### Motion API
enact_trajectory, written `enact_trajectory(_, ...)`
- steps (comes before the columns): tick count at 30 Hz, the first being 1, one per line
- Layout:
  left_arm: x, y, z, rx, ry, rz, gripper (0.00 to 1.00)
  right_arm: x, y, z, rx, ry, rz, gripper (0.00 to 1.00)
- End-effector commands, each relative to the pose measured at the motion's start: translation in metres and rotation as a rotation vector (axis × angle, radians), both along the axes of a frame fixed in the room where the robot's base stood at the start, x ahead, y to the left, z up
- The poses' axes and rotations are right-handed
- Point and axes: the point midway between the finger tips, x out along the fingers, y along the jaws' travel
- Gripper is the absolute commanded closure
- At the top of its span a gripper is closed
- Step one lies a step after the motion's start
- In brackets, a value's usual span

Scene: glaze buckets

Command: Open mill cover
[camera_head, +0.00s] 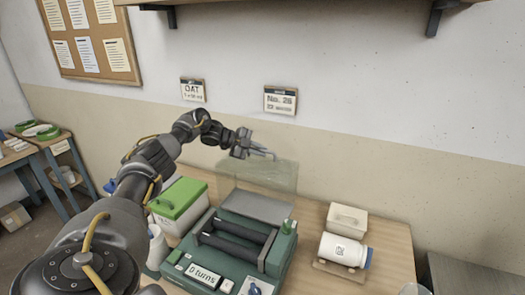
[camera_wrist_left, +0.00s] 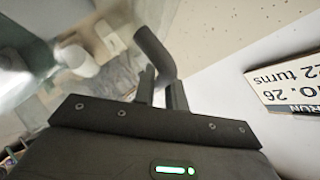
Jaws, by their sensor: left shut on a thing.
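The green mill (camera_head: 255,262) stands on the table with two dark rollers exposed and a counter reading "0 turns". Its clear cover (camera_head: 258,177) stands raised, roughly upright, at the back of the mill. My left gripper (camera_head: 254,149) is at the cover's top edge, shut on the grey cover handle (camera_head: 265,153). In the left wrist view the two fingers (camera_wrist_left: 160,92) close around the bent handle (camera_wrist_left: 153,50). The clear panel (camera_wrist_left: 65,50) fills the left of that view. My right gripper is not in view.
A white box with a green lid (camera_head: 178,198) stands left of the mill, partly behind my left arm. At right are a white jar (camera_head: 342,250) on a wooden stand and a pale lidded box (camera_head: 346,219). Wall signs (camera_head: 280,100) hang behind. A shelf (camera_head: 345,3) is above.

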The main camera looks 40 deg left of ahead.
Motion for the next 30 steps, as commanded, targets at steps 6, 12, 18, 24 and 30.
enact_trajectory(6,-0.0016,0.0013,-0.0027,0.0,0.001,-0.001,1.0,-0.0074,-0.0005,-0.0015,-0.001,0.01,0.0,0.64)
enact_trajectory(12,-0.0026,0.0018,-0.0023,-0.001,0.0,-0.002,1.0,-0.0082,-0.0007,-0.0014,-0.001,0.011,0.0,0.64)
enact_trajectory(18,-0.0034,0.0023,-0.0023,-0.002,0.0,-0.001,0.77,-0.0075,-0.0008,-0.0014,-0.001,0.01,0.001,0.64)
enact_trajectory(24,-0.0042,0.0031,-0.003,-0.002,0.002,0.001,0.66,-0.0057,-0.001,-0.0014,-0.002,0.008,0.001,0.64)
enact_trajectory(30,-0.0054,0.0041,-0.004,-0.001,0.005,0.002,0.66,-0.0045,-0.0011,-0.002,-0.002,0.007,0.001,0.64)
